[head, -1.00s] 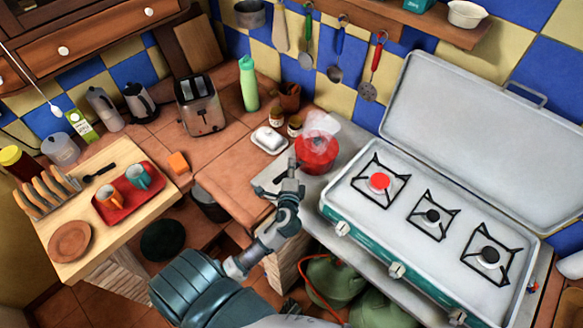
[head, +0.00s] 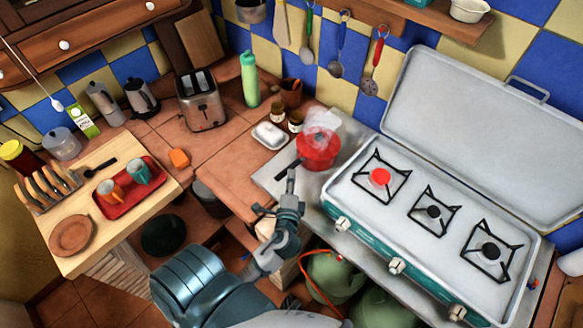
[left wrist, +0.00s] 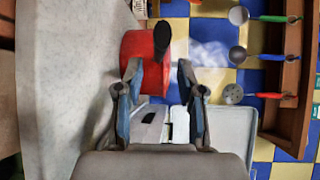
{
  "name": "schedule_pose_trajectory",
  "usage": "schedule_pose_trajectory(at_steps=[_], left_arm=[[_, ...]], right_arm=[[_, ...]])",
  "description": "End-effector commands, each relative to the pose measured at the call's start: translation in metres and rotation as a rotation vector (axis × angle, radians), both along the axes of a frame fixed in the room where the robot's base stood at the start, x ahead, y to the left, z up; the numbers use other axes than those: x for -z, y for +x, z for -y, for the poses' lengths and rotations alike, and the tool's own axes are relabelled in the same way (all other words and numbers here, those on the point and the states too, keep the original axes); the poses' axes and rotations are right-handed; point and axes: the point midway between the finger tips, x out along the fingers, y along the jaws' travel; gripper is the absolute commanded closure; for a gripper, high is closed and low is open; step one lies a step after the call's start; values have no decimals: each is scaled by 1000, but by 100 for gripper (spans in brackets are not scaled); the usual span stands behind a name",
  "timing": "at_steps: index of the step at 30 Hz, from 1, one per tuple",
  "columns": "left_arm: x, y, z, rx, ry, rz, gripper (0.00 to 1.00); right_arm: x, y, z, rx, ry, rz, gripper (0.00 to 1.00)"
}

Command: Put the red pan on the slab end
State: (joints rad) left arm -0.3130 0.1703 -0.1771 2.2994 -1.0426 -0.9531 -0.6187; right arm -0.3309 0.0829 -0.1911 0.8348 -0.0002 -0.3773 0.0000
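The red pan (head: 318,152) stands upright on the grey slab (head: 268,178), left of the stove, with pale steam above it. Its black handle points toward the lower left in the head view. In the left wrist view the red pan (left wrist: 138,48) is just beyond the fingertips, with the dark handle end facing the camera. My left gripper (head: 277,196) is in front of the pan, apart from it. Its fingers (left wrist: 160,76) are spread with nothing between them. My right gripper is not in view.
The camping stove (head: 336,200) stands right of the pan, its lid raised; its left burner (head: 380,177) glows red. A butter dish (head: 269,136) and small jars stand behind left of the slab. Utensils hang on the wall. Green gas bottles (head: 335,275) are below.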

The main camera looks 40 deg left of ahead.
Motion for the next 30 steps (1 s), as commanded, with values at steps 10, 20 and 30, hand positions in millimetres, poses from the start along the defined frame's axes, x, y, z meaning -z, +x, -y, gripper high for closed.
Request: schedule_pose_trajectory(at_steps=[10, 20, 30], left_arm=[[-4, -36, 23, -1, -2, -1, 62], [-5, -37, 23, -1, 0, 0, 62], [-5, -37, 24, -1, 0, 0, 62]], right_arm=[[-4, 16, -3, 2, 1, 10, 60], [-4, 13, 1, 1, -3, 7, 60], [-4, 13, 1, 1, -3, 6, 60]])
